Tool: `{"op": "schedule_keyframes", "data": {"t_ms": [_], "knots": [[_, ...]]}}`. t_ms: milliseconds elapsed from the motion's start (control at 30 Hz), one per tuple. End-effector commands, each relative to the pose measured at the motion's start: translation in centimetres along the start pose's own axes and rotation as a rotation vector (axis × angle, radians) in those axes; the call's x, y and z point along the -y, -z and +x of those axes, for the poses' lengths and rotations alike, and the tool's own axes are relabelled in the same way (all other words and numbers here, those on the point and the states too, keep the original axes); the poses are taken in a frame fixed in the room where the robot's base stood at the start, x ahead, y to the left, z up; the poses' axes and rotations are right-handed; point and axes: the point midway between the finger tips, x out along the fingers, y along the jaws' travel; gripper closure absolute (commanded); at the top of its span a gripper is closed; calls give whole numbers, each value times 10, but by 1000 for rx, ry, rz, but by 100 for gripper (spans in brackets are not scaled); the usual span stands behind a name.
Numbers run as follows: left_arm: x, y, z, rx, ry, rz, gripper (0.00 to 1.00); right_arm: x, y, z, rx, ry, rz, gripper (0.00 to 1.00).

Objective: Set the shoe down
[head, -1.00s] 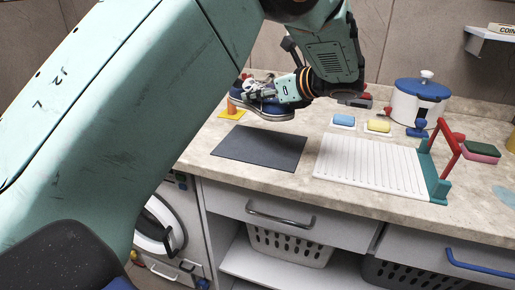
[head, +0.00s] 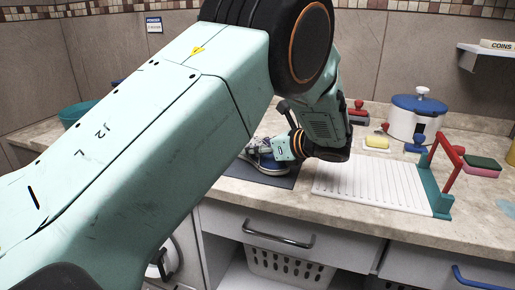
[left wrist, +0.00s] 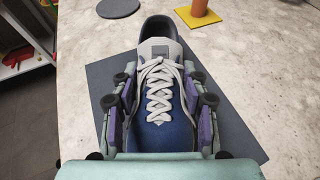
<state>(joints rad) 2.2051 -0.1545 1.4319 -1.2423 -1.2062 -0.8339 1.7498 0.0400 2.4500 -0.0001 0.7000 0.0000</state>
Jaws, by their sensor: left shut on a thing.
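The blue shoe (head: 263,163) with white laces is at the dark grey mat (head: 273,180) on the counter, partly hidden behind my left arm and gripper. In the left wrist view the shoe (left wrist: 158,100) lies lengthwise between the fingers, over the mat (left wrist: 232,125), with its heel opening pointing away. My left gripper (head: 275,150) is shut on the shoe, with one finger along each side. The sole is low over the mat; I cannot tell whether it touches. My right gripper is not in view.
A white ribbed drainer board (head: 365,185) with a red and teal rack (head: 443,170) lies right of the mat. A white pot with blue lid (head: 415,115) and sponges (head: 377,142) stand behind. An orange post (left wrist: 199,8) on a yellow base is beyond the shoe's heel.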

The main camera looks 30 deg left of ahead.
Motion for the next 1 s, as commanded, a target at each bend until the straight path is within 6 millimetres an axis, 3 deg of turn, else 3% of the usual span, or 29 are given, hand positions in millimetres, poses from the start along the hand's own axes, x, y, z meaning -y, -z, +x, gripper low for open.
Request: {"op": "schedule_keyframes", "data": {"t_ms": [200,233,500,1000], "knots": [[0,0,0,2,1,0,100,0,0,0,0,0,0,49],[0,1,0,1,1,1,55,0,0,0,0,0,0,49],[0,1,0,1,0,0,32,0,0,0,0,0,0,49],[0,-3,-3,1,1,0,32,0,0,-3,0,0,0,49]]}}
